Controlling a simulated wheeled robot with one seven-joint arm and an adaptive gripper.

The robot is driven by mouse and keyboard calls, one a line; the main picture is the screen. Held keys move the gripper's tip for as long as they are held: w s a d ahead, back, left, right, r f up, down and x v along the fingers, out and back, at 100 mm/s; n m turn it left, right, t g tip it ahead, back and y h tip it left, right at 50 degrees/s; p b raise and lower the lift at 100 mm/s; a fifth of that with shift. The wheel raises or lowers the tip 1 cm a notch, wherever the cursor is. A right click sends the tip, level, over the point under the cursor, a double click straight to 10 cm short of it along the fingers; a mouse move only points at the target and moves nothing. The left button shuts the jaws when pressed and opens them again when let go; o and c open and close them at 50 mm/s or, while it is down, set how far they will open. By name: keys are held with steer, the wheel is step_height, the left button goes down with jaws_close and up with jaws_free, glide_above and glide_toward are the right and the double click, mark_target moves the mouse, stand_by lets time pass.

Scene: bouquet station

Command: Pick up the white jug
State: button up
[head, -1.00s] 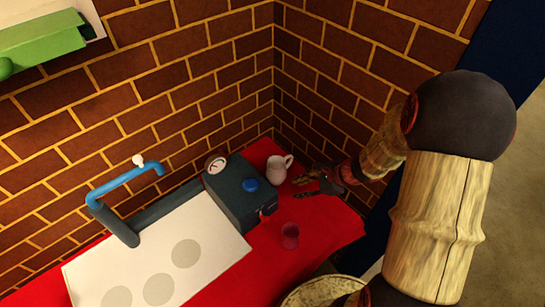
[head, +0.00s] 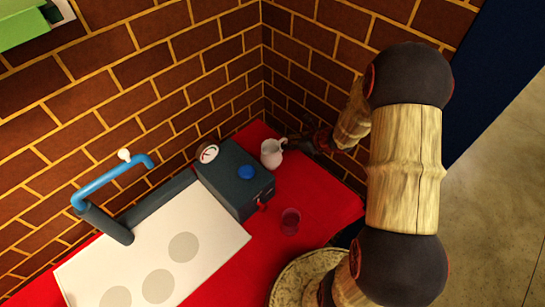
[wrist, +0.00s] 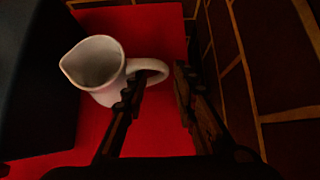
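The white jug (head: 270,154) stands upright on the red surface, right of the dark grey box. In the wrist view the white jug (wrist: 98,68) has its spout to the left and its handle pointing right, towards my fingers. My gripper (head: 302,145) is close to the jug's handle side in the head view. In the wrist view my gripper (wrist: 158,80) is open, with the handle's outer end near the gap between the fingertips. The left finger overlaps the handle's lower part; I cannot tell whether it touches.
The dark grey box (head: 232,182) with a gauge and a blue knob stands left of the jug. A small reddish glass (head: 290,221) is in front on the red surface (head: 325,195). Brick walls (head: 325,58) meet in a corner behind. A blue pipe (head: 110,180) stands further left.

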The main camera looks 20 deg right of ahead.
steer(key=shift+x, duration=1.2)
steer(key=shift+c, duration=0.3)
jaws_close()
